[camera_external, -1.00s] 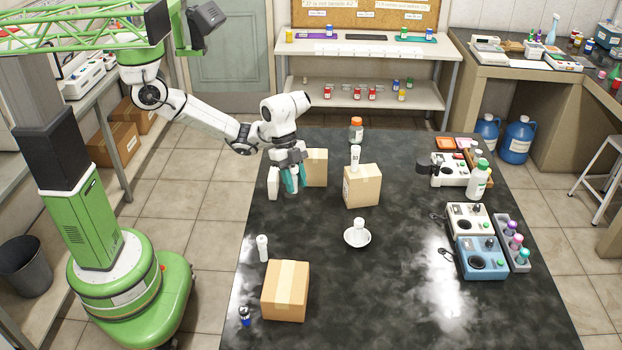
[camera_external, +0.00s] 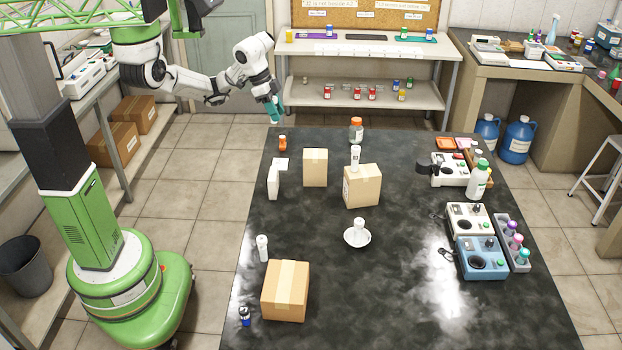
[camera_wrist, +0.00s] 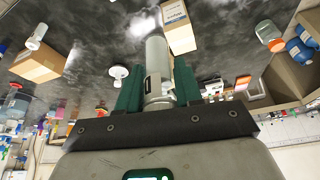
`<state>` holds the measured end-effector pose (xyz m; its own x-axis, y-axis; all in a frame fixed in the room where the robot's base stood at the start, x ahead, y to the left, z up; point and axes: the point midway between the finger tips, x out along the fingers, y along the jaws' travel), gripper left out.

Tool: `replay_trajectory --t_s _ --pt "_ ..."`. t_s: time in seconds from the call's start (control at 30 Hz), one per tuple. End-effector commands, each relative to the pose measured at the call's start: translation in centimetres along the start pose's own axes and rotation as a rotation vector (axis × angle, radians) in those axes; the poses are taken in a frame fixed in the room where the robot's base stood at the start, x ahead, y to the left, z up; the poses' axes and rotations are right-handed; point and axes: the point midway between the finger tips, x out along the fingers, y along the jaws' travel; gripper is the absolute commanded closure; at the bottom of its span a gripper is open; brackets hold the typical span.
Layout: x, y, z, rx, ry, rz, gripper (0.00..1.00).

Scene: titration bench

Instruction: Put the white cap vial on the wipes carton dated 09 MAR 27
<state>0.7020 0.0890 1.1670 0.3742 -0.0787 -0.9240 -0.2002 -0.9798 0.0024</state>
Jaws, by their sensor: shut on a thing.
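My gripper (camera_external: 273,106) is raised above the far left edge of the table. In the wrist view its green fingers (camera_wrist: 158,88) are shut on a pale grey-white cylindrical vial (camera_wrist: 157,65); I cannot tell its cap colour. Brown cartons stand on the table: a small one (camera_external: 315,168), a middle one (camera_external: 361,187) and a large front one (camera_external: 285,292). A carton printed "Wipes" (camera_wrist: 178,26) shows in the wrist view; no date is readable. A white-capped vial (camera_external: 355,157) shows at the middle carton's top; I cannot tell whether it is on or behind it.
A white vial (camera_external: 263,248) stands near the large carton. A white saucer (camera_external: 357,238) holds a small white item. Instruments (camera_external: 480,258) line the right side. The front middle is clear.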

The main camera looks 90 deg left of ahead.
Motion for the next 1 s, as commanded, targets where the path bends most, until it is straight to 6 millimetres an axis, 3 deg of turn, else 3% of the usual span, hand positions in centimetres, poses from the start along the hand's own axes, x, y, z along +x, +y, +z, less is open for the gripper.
replay_trajectory --t_s 0.17,0.5,0.73,1.0 --pt "1.9 -0.7 -1.5 -0.008 -0.003 0.005 0.94" --pt "7.9 -2.9 -6.3 -0.004 -0.003 0.005 0.94" --pt "11.6 -4.0 -7.5 -0.005 -0.004 0.0 0.94" --pt "13.7 -4.5 -8.1 -0.005 -0.003 -0.001 0.94"
